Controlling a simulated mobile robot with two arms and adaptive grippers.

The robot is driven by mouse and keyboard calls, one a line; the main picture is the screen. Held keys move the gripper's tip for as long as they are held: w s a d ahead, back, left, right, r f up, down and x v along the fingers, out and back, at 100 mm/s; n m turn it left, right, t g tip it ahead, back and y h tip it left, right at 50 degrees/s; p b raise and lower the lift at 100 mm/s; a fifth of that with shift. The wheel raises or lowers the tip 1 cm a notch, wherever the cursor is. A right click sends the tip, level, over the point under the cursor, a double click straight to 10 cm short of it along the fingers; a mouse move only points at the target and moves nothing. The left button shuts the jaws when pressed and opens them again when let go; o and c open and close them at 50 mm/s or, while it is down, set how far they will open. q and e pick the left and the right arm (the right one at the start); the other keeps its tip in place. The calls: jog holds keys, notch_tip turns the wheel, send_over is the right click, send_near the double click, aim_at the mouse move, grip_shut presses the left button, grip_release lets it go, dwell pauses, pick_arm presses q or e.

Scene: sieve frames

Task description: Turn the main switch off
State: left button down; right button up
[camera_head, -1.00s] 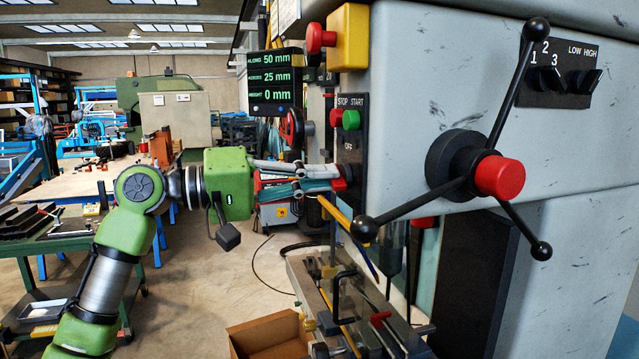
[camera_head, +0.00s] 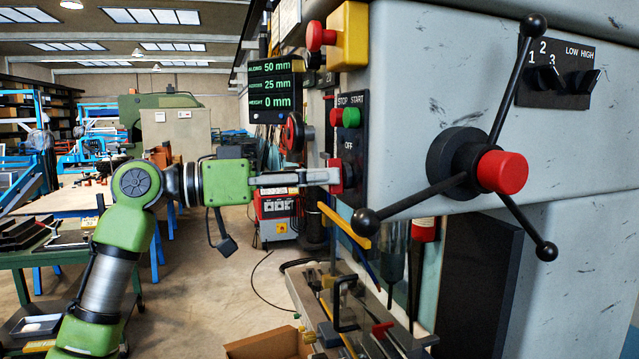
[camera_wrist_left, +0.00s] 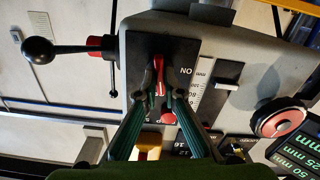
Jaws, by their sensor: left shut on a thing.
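The main switch has a red handle (camera_head: 336,175) on a black panel (camera_head: 351,110) at the machine's side, below the OFF label. In the left wrist view the red handle (camera_wrist_left: 158,75) runs up and down the picture, with the upside-down ON label to its right. My left gripper (camera_head: 332,178) comes in from the left and is shut on the handle. Its two fingers also show in the left wrist view (camera_wrist_left: 159,98), one on each side of the handle. The OFF label is hidden there. My right gripper is not in view.
A red stop button (camera_head: 348,117) and green start button are above the switch. A three-armed feed lever (camera_head: 455,170) stands out to the right. A yellow bar (camera_head: 345,226) is below the gripper. An open cardboard box (camera_head: 270,344) is at the bottom.

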pick_arm(q)
jog(key=shift+f+m, duration=0.2)
jog(key=shift+m, duration=0.9)
jog(key=shift+d, duration=0.1)
jog(key=c, duration=2.2)
grip_release()
jog(key=shift+o, duration=0.2)
jog(key=shift+r, duration=0.1)
jog(key=v, duration=1.2)
